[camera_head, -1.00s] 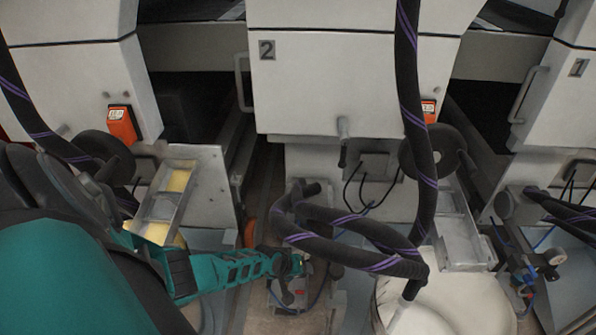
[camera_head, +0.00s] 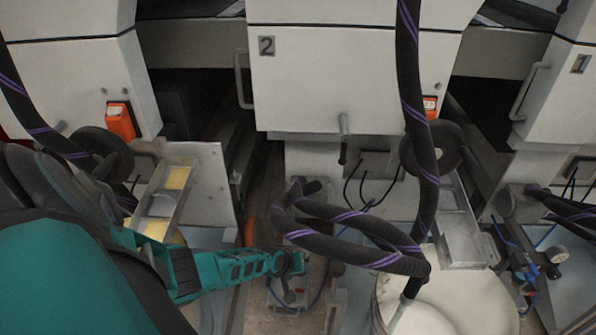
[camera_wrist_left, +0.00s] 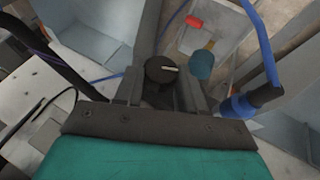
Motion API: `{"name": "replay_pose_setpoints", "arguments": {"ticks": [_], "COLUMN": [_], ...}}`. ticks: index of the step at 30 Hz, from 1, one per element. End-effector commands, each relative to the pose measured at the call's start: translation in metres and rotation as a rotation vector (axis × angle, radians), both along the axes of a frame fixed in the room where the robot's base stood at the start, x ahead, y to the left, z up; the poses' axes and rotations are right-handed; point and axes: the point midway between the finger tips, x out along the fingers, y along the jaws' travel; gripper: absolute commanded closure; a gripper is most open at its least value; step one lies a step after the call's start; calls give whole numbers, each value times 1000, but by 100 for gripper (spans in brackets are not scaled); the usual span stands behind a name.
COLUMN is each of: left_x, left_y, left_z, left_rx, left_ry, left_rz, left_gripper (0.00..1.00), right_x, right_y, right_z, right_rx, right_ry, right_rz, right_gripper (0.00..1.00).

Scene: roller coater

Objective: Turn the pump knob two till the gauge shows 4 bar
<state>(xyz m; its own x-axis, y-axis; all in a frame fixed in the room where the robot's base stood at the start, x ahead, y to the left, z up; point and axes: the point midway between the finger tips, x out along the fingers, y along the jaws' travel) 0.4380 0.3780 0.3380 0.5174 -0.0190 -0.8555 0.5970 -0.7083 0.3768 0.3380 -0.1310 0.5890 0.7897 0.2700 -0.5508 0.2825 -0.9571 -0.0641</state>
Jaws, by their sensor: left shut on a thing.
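The pump knob (camera_wrist_left: 161,70) is a round black knob with a short white mark lying nearly sideways across its top. It sits between the fingers of my left gripper (camera_wrist_left: 160,90), which is shut on it. In the head view my left gripper (camera_head: 294,264) reaches down to the pump unit (camera_head: 289,292) below the machine marked 2 (camera_head: 266,46). The knob is hidden there behind the gripper. I cannot make out this pump's gauge or its reading in either view. My right gripper is not in view.
Looped black hoses with purple stripes (camera_head: 355,238) hang just right of my left gripper. A white drum (camera_head: 450,300) stands right of it. Another pump with a small round gauge (camera_head: 557,254) is at the far right. A blue hose fitting (camera_wrist_left: 245,103) is beside the gripper.

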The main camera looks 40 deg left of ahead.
Motion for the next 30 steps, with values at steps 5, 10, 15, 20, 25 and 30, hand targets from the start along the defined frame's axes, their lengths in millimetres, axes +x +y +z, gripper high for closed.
{"name": "replay_pose_setpoints", "arguments": {"ticks": [5,10,15,20,25,30], "left_x": [0,2,3,4,4,4], "left_y": [0,0,0,-1,-4,-6], "left_z": [0,3,4,2,1,-1], "left_rx": [2,35,94,149,205,266], "left_ry": [1,26,78,125,178,230], "left_rz": [0,4,7,8,4,1], "left_gripper": [91,91,91,91,91,91], "right_x": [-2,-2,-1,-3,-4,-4], "right_y": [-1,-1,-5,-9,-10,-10], "right_z": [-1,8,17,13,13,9], "right_rx": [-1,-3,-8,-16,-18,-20], "right_ry": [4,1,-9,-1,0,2], "right_rz": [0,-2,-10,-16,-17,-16], "right_gripper": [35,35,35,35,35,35]}}
